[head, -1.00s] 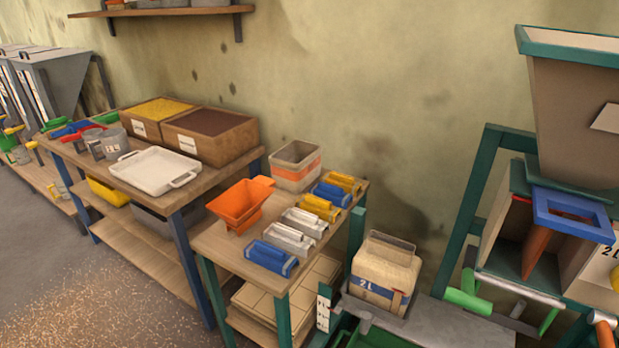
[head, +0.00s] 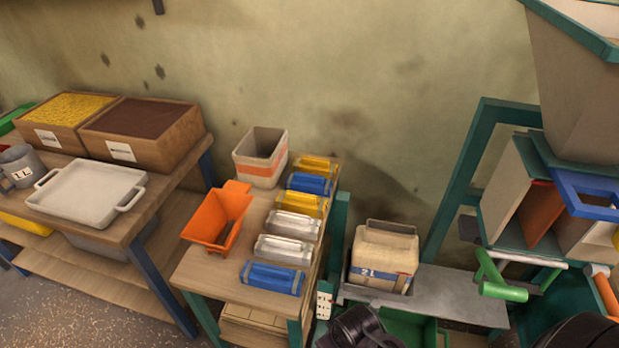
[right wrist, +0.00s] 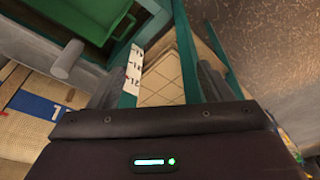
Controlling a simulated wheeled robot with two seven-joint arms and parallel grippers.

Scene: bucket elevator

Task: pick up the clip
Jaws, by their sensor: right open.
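Nothing in view is clearly recognisable as the clip. Several small bar-topped pieces in a row on the small wooden table (head: 200,262) look closest: a blue one (head: 272,277) at the front, two silver ones (head: 286,249) behind it, then yellow (head: 297,203) and blue ones at the back. A dark part of my own arm shows at the bottom middle of the head view. In the right wrist view my right gripper (right wrist: 160,82) is open and empty, its fingers apart above the marked scale post and the stacked boards. My left gripper is not in view.
An orange hopper (head: 217,219) and a striped bin (head: 260,158) share the small table. The green bucket elevator frame (head: 487,150) stands beyond. A green tray (right wrist: 85,18) lies low.

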